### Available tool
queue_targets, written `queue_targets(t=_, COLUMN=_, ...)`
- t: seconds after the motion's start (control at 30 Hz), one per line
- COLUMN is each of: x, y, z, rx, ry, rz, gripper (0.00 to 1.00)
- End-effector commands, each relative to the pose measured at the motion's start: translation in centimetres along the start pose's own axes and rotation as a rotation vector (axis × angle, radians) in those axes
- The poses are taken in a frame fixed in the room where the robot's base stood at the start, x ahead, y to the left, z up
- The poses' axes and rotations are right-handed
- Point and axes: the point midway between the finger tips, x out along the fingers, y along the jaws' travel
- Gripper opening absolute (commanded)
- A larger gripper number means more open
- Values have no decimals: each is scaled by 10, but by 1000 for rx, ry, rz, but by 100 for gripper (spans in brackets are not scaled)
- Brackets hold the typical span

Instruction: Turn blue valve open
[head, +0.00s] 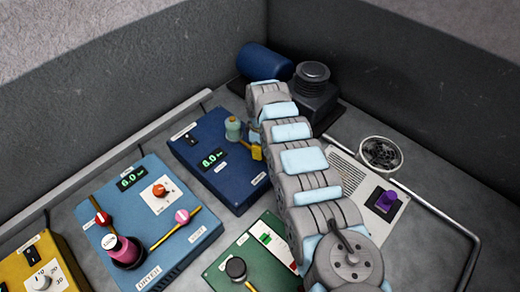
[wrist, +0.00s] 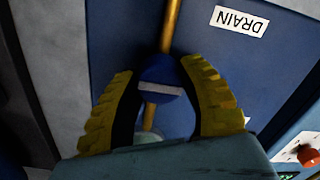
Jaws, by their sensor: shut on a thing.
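The blue valve (wrist: 160,76) is a round blue knob on a brass pipe (wrist: 172,22) in the wrist view. A pale bar on the knob lies roughly crosswise to the pipe. My gripper (wrist: 158,68) has its yellow fingers on both sides of the knob and is shut on it. In the head view my gripper (head: 256,151) is at the right part of the dark blue box (head: 203,153), and the valve is hidden there. An upside-down DRAIN label (wrist: 240,21) is beside the pipe in the wrist view.
A light blue box (head: 165,255) with a red knob (head: 160,190), a pink valve (head: 182,216) and a magenta knob (head: 122,248) stands at left. A green box (head: 225,268) is in front. A grey panel (head: 345,175) with a purple switch (head: 386,200) lies right of my arm.

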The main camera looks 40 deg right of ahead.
Motion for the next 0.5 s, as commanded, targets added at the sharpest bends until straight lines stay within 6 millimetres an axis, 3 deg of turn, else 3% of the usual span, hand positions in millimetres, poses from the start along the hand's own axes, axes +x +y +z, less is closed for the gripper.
queue_targets(t=0.27, x=-4, y=-1, z=-1, rx=117, ry=4, rz=1, gripper=4)
queue_targets(t=0.5, x=-3, y=-1, z=-2, rx=320, ry=11, rz=1, gripper=4)
